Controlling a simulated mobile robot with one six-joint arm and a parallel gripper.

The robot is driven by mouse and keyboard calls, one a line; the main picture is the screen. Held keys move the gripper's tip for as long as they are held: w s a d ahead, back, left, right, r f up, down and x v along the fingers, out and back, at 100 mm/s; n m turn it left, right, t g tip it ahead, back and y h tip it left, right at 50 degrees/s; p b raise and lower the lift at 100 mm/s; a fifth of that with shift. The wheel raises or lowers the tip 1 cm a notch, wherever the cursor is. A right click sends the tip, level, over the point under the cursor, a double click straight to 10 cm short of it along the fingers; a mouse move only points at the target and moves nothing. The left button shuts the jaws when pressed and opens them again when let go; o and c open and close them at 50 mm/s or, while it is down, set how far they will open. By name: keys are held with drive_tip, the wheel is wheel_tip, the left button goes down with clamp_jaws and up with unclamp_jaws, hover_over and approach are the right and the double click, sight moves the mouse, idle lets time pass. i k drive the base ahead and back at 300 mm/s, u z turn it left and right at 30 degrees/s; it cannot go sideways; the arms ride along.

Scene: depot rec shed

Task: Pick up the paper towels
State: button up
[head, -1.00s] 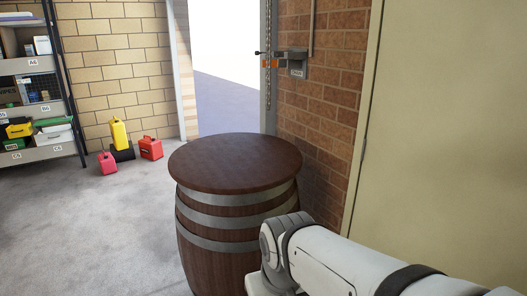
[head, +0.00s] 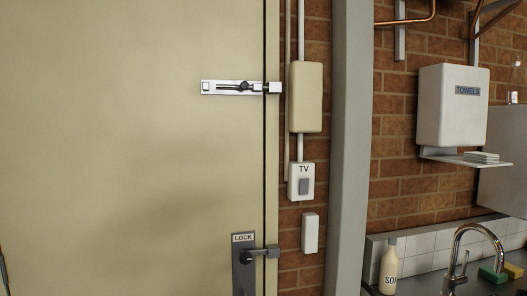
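A white towel dispenser (head: 450,112) labelled "TOWELS" hangs on the brick wall at the upper right of the head view. A small stack of folded white paper towels (head: 481,157) lies on the tray (head: 442,155) below it, toward its right end. My gripper is not in view.
A sink with a curved tap (head: 462,245), a soap bottle (head: 389,266) and a green-yellow sponge (head: 492,273) are at the lower right. A grey post (head: 350,150) stands left of the sink. A closed cream door (head: 130,150) with a bolt and lock handle fills the left.

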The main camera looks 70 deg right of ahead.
sight(484, 158)
drive_tip(key=z, duration=2.5)
drive_tip(key=i, duration=0.65)
drive_tip(key=z, duration=0.9)
drive_tip(key=i, duration=0.45)
drive_tip(key=z, duration=0.85)
drive_tip(key=i, duration=0.35)
drive_tip(key=z, duration=0.1)
